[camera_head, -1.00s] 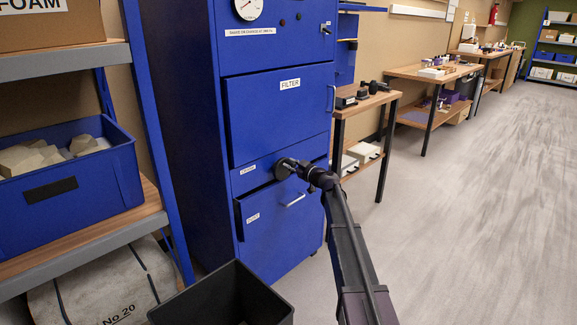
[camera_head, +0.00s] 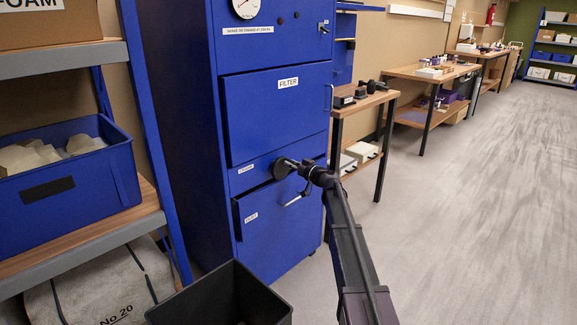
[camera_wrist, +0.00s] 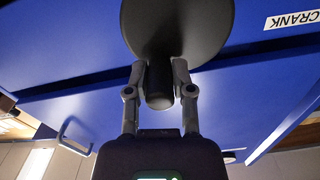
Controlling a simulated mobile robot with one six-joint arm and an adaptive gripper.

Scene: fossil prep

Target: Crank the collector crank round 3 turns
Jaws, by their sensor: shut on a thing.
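The collector crank (camera_head: 281,169) is a dark round disc on the front of the blue collector cabinet (camera_head: 270,120), beside a small label under the filter door. In the wrist view the crank disc (camera_wrist: 178,28) fills the top middle, with its short dark handle knob (camera_wrist: 159,90) sticking out toward me. My gripper (camera_wrist: 160,82) has one finger on each side of the knob and is shut on it. In the head view my gripper (camera_head: 303,168) reaches the crank from the right, and my arm hides part of the cabinet front.
Below the crank is a drawer or door (camera_head: 262,228) with a bar handle, its top tilted outward. A black open bin (camera_head: 180,312) stands in front. A shelf with a blue crate (camera_head: 62,190) is at left. A workbench (camera_head: 376,100) stands right; the floor beyond is clear.

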